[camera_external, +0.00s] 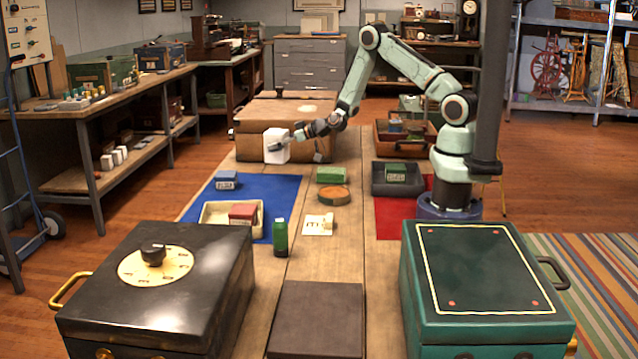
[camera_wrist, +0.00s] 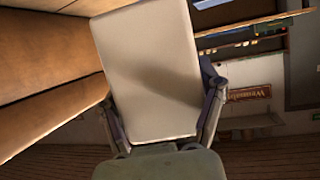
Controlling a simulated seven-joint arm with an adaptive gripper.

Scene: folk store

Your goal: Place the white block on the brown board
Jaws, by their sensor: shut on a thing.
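The white block (camera_external: 276,146) is upright at the far left of the table, in front of the large brown case. My gripper (camera_external: 281,142) is shut on the block. In the wrist view, the white block (camera_wrist: 150,70) fills the middle, with a finger of my gripper (camera_wrist: 162,108) on each side of it. I cannot tell whether the block's base touches the table or hangs above it. The flat, dark brown board (camera_external: 318,318) lies at the near middle of the table, between two big boxes. Its top is bare.
A green bottle (camera_external: 280,238), a beige tray (camera_external: 231,218), a round orange-brown dish (camera_external: 333,194), a green block (camera_external: 331,174) and a small white item on a card (camera_external: 318,225) stand between. A black box (camera_external: 160,285) and green box (camera_external: 480,275) flank the board.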

